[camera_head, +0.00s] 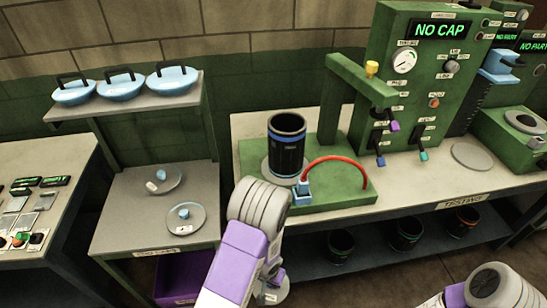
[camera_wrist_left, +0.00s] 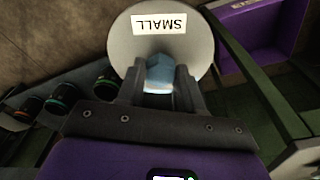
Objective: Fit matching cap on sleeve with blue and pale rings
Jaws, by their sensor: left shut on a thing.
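The black sleeve (camera_head: 287,160) with blue and pale rings stands upright, open at the top, on the green test stand. My left gripper (camera_wrist_left: 158,88) is shut on the blue knob of a round grey cap (camera_wrist_left: 125,45) labelled SMALL. In the head view this cap (camera_head: 275,292) is low in front of the bench, mostly hidden by my left arm. Two other grey caps with blue knobs, a rear one (camera_head: 172,187) and a front one (camera_head: 195,222), lie on the left stand. My right gripper is out of view; only part of that arm shows at bottom right.
A red hose (camera_head: 338,160) arches beside the sleeve. A green post with an overhanging arm (camera_head: 350,78) rises behind it. The panel display (camera_head: 441,30) reads NO CAP. Several blue lids (camera_head: 122,84) sit on the upper shelf. Ringed sleeves (camera_head: 407,236) stand under the bench.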

